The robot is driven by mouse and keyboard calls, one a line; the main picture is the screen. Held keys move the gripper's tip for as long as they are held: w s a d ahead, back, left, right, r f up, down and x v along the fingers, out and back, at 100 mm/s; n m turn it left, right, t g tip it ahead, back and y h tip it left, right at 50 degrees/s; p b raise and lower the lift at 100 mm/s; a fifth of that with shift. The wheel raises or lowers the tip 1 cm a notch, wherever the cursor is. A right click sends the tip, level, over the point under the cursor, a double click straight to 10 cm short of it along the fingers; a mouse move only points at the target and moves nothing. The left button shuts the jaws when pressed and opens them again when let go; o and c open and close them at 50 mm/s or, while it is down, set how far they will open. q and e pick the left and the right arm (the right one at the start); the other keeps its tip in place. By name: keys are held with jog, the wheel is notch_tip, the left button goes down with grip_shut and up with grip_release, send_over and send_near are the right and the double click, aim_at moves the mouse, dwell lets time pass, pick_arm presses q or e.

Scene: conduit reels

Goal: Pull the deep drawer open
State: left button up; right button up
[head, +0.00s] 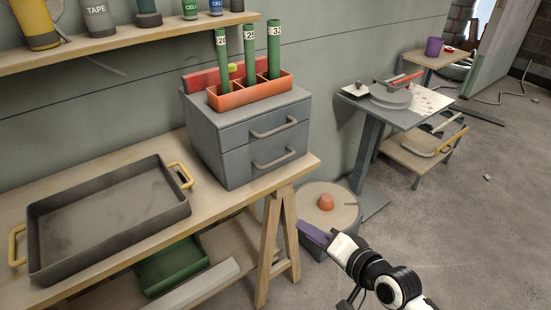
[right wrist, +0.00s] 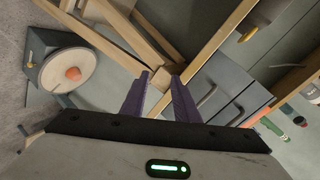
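A grey cabinet (head: 212,130) with two drawers stands on the wooden bench. Its lower drawer (head: 238,170) looks the taller of the two and has a grey bar handle (head: 273,162). The upper drawer (head: 235,136) has a similar handle (head: 273,129). Both drawers look shut. My right gripper (head: 314,234) is right of the bench end and below the cabinet, apart from it. In the right wrist view its purple fingers (right wrist: 158,95) are spread with nothing between them, and the cabinet (right wrist: 215,75) shows beyond them. My left gripper is out of view.
An orange holder (head: 252,95) with green tubes stands on the cabinet. A grey tray (head: 110,225) with yellow handles lies on the bench (head: 215,205), left of the cabinet. A trestle leg (head: 267,250) and a round-topped drum (head: 335,205) stand near my right gripper. Open floor lies to the right.

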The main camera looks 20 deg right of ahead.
aim_at(281, 161)
jog(key=w+d+r+m+t+y, duration=0.15)
jog(key=w+r+m, duration=0.4)
jog(key=r, duration=0.55)
jog(key=shift+n+t, duration=0.25)
jog(key=x, duration=1.1)
jog(key=shift+w+d+r, duration=0.15)
jog(key=shift+d+r, duration=0.05)
jog(key=shift+r, duration=0.1)
grip_shut()
